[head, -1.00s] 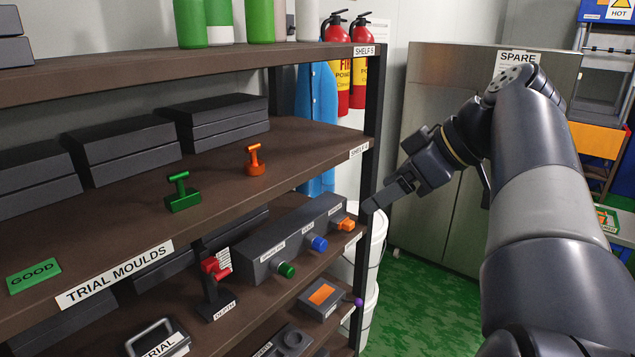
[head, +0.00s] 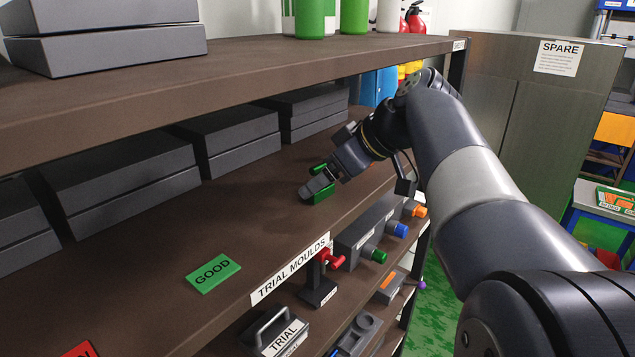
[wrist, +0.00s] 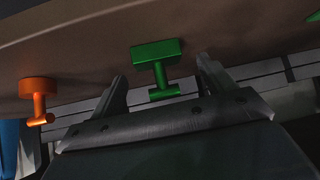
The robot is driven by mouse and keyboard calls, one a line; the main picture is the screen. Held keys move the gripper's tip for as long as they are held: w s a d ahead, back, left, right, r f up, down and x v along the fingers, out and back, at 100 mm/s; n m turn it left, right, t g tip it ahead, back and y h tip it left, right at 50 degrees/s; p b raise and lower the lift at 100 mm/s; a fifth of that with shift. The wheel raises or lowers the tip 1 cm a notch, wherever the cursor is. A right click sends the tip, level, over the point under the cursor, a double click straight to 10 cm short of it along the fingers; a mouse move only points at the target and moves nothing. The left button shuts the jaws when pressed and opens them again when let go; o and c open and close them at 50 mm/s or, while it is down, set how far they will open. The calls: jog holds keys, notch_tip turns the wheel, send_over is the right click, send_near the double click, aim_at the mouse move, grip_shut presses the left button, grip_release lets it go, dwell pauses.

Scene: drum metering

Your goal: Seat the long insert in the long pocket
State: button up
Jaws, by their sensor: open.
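The green insert (head: 323,194) has a rectangular base and a T-shaped handle. It stands on the middle shelf, partly hidden by my gripper (head: 318,184) in the head view. In the wrist view the green insert (wrist: 158,60) shows between the two spread fingers of my gripper (wrist: 160,76), with its handle toward the palm. I see no clear contact. The orange insert (wrist: 39,95) has a round base and stands to the left in the wrist view, outside the fingers. I cannot make out the long pocket in either view.
Stacked dark mould boxes (head: 120,180) line the back of the middle shelf. A green GOOD plate (head: 213,273) lies near its front edge. The upper shelf (head: 250,70) overhangs. Below are a red-handled stand (head: 320,285) and a TRIAL piece with a handle (head: 275,335).

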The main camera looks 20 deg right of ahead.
jog(key=shift+w+a+f, duration=0.2)
jog(key=shift+w+f, duration=0.05)
jog(key=shift+f, duration=0.1)
jog(key=c, duration=1.1)
